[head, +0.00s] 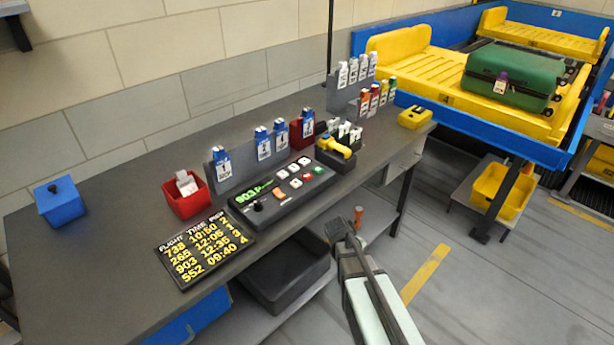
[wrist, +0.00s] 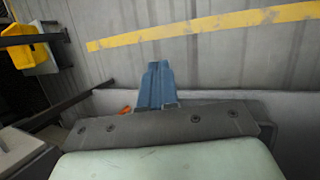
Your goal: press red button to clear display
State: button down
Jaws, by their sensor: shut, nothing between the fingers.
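The control panel (head: 285,204) lies on the grey bench, with a lit green display (head: 253,193) at its left end. The red button (head: 307,178) is on the right part of the panel, near a green button (head: 319,170) and several white ones. An orange button (head: 279,194) and a black knob (head: 258,206) are nearer the display. My gripper (head: 338,229) is in front of the bench edge, to the lower right of the panel and apart from it. In the wrist view the blue-grey fingers (wrist: 156,84) are together and empty, over the floor.
A flight board (head: 205,248), red bin (head: 186,193) and blue box (head: 60,201) stand on the bench left of the panel. A yellow-handled scanner (head: 334,148) and tag racks stand behind it. A dark bin (head: 288,272) sits on the shelf below. A green suitcase (head: 510,75) lies on a yellow tray.

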aim_at(306, 177)
jog(key=w+a+r+n+t, duration=0.1)
jog(key=w+a+r+n, duration=0.1)
jog(key=w+r, duration=0.3)
jog(key=w+a+r+n+t, duration=0.2)
jog(key=w+a+r, duration=0.3)
jog(key=r, duration=0.7)
jog(key=w+a+r+n+t+h, duration=0.1)
jog(key=w+a+r, duration=0.3)
jog(key=r, duration=0.5)
jog(key=shift+w+a+r+n+t, duration=0.15)
jog(key=shift+w+r+n+t, duration=0.1)
jog(key=shift+w+n+t, duration=0.5)
jog(key=w+a+r+n+t, duration=0.1)
jog(key=w+a+r+n, duration=0.1)
jog(key=a+r+n, duration=0.2)
jog(key=a+r, duration=0.3)
jog(key=r, duration=0.2)
jog(key=shift+w+r+t, duration=0.2)
jog(key=shift+t, duration=0.15)
jog(key=shift+f, duration=0.1)
jog(key=shift+f, duration=4.3)
jog(key=shift+f, duration=0.15)
jog(key=shift+f, duration=0.3)
